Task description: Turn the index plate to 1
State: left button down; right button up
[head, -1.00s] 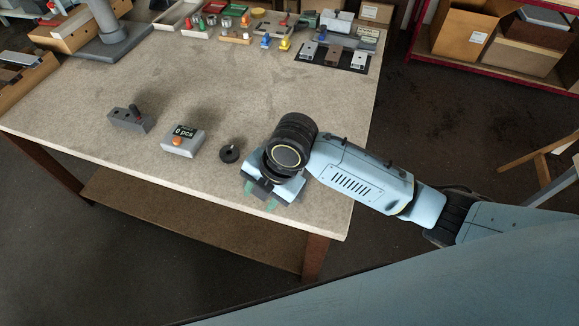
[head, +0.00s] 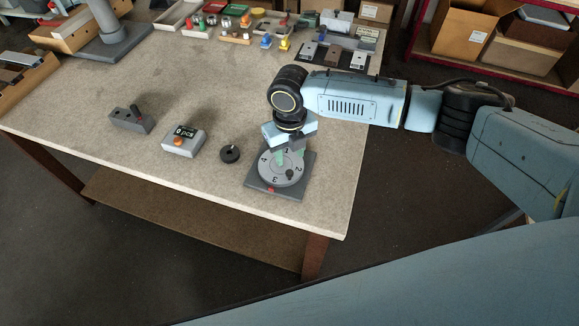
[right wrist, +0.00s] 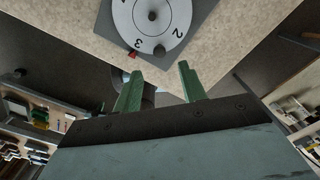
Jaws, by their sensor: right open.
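The index plate (head: 268,170) is a round grey disc with the numbers 1 to 4, on a dark square base (head: 254,185) near the table's front right corner. A red mark (head: 271,189) sits at the base's front, with the 3 closest to it. A dark knob stands on the disc between 2 and 3; it shows in the right wrist view (right wrist: 160,50). My right gripper (head: 289,157) is open and empty, its green fingers over the far part of the disc in the head view. The wrist view shows nothing between them. My left gripper is out of view.
Left of the plate are a black ring (head: 230,154), a counter box (head: 184,143) reading 0 pcs and a grey block (head: 130,119) with a lever. Bins and small parts line the table's back. The middle of the table (head: 190,75) is clear.

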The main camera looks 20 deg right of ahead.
aim_at(289, 172)
notch_tip(289, 172, down, 7)
jog(key=shift+f, duration=0.15)
grip_shut()
dwell(0.4)
jog(key=shift+a, duration=0.15)
